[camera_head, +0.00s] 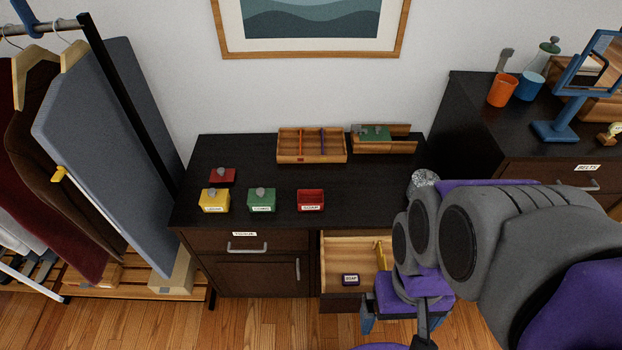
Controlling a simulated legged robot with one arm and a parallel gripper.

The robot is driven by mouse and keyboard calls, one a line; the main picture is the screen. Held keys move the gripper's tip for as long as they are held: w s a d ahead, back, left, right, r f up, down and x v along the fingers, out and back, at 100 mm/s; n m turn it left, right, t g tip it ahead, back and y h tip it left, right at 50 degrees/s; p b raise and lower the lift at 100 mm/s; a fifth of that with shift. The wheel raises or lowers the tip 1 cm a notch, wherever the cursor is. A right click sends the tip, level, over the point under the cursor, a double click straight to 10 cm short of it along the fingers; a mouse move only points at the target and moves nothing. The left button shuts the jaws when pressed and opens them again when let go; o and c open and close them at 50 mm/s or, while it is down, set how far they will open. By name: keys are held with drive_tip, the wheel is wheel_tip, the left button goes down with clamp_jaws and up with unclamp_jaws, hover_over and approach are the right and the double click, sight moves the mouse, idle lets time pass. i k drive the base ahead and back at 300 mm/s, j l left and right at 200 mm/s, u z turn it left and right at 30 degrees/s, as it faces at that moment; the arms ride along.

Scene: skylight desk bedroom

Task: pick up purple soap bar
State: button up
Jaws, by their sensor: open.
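A small purple soap bar (350,280) with a white label lies in the open wooden drawer (345,246), near its front. My gripper (396,327) is to the right of the soap and nearer to me, by the drawer's front right. Its blue fingers are apart, and nothing shows between them. The gripper and arm hide the right part of the drawer.
The dark dresser top (240,165) holds yellow (215,205), green (262,203) and red (310,205) labelled boxes and a divided wooden tray (311,158). A clothes rack with an ironing board (105,140) stands at left. Wooden floor (270,315) is clear in front.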

sight(348, 279)
drive_tip(key=j+z, duration=0.2)
drive_tip(key=j, duration=0.3)
drive_tip(key=j+z, duration=0.25)
drive_tip(key=j, duration=0.2)
drive_tip(key=k+j+z, duration=0.2)
drive_tip(key=j, duration=0.3)
drive_tip(key=i, duration=0.05)
